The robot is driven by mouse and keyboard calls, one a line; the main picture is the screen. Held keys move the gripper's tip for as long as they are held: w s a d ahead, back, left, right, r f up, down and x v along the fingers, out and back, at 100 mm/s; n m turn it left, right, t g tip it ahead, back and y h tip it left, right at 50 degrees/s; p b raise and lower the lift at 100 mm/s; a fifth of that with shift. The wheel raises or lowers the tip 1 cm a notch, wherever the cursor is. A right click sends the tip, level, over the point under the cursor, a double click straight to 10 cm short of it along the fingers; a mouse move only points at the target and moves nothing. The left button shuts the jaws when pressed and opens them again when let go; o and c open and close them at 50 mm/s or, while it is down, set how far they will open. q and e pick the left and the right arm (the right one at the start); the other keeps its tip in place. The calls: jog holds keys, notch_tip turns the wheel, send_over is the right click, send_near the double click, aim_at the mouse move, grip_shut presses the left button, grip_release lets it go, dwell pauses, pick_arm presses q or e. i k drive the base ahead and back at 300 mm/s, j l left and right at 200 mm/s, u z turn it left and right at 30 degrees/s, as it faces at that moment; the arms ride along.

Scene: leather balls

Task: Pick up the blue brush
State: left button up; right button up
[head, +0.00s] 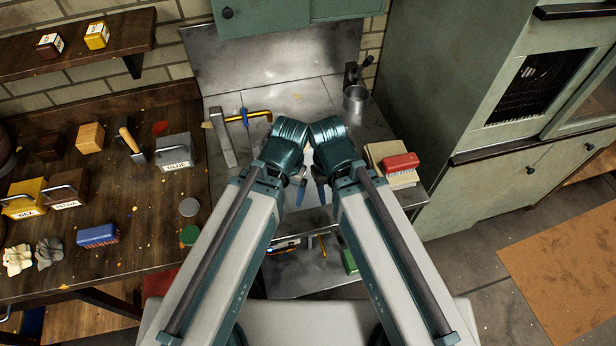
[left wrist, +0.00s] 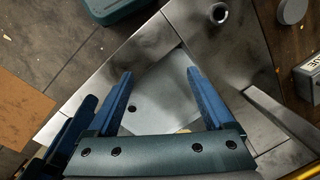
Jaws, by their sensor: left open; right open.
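The blue brush (head: 97,235) lies on the wooden bench at the left of the head view, bristles not clearly visible. My left gripper (head: 299,193) is over the metal sink unit, well to the right of the brush and apart from it. In the left wrist view my left gripper (left wrist: 160,75) is open and empty, its two blue fingers spread over bare metal. My right gripper (head: 322,192) is close beside the left one, open, mostly hidden by its wrist. The brush is not in the left wrist view.
Grey and cream cloths (head: 48,253), a yellow tin (head: 24,198), a brown tin (head: 66,188) and a grey tin (head: 174,151) stand around the brush on the bench. A red brush (head: 401,162) is right of the sink.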

aim_at(101, 236)
jog(key=l+u, duration=0.1)
jog(key=u, duration=0.7)
jog(key=k+l+u, duration=0.1)
jog(key=u, duration=0.3)
jog(key=k+u, duration=0.1)
jog(key=u, duration=0.7)
jog(key=i+j+z, duration=0.2)
jog(key=j+z, duration=0.15)
jog(key=i+j+z, duration=0.1)
jog(key=j+z, duration=0.25)
jog(key=i+j+z, duration=0.1)
jog(key=j+z, duration=0.65)
jog(key=j, duration=0.2)
